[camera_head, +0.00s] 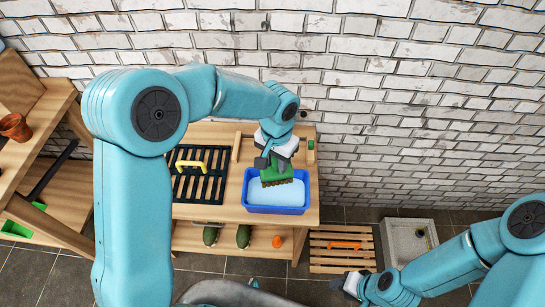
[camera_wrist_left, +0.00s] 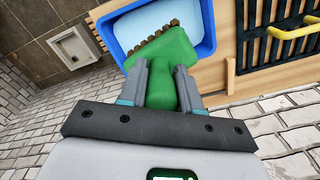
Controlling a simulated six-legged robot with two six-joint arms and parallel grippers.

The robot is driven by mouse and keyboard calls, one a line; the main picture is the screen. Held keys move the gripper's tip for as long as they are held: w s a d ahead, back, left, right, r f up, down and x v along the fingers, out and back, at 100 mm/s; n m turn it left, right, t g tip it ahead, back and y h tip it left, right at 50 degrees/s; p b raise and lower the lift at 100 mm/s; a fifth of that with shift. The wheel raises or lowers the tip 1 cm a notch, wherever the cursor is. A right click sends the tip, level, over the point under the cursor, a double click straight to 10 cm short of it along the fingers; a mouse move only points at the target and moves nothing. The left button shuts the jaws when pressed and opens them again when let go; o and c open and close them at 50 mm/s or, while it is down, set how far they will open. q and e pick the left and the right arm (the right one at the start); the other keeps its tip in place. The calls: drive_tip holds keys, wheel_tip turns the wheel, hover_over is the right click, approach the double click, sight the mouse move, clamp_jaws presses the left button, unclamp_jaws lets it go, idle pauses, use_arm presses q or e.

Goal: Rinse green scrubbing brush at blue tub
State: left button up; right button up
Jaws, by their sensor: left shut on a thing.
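The green scrubbing brush (camera_head: 277,172) has brown bristles along its lower edge. My left gripper (camera_head: 272,153) is shut on its green handle and holds it over the blue tub (camera_head: 276,209). The tub stands on a wooden bench and holds pale blue water. In the left wrist view the brush (camera_wrist_left: 172,52) sits between the two fingers of the gripper (camera_wrist_left: 161,84), with its bristles over the tub (camera_wrist_left: 209,30). I cannot tell whether the bristles touch the water. My right gripper (camera_head: 350,283) is low at the right, above the slatted wood; its fingers are too small to read.
A black slatted rack (camera_head: 197,186) with a yellow-handled tool (camera_head: 190,164) lies left of the tub on the wooden bench (camera_head: 232,213). A slatted wooden platform (camera_head: 330,260) and a grey basin (camera_head: 398,250) are on the floor at right. A brick wall stands behind.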

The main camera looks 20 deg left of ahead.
use_arm(q)
drive_tip(key=shift+d+r, duration=0.25)
drive_tip(key=shift+r, duration=0.1)
drive_tip(key=shift+s+a+f+b, duration=0.15)
drive_tip(key=shift+a+f+b, duration=0.2)
drive_tip(key=shift+f, duration=0.3)
wheel_tip(320, 180, down, 10)
drive_tip(key=b, duration=0.8)
drive_tip(key=shift+d+f, duration=0.1)
drive_tip(key=shift+d, duration=0.05)
use_arm(e)
wheel_tip(320, 180, down, 8)
drive_tip(key=shift+s, duration=0.1)
use_arm(q)
drive_tip(key=shift+d+b, duration=0.75)
use_arm(e)
drive_tip(key=shift+f, duration=0.8)
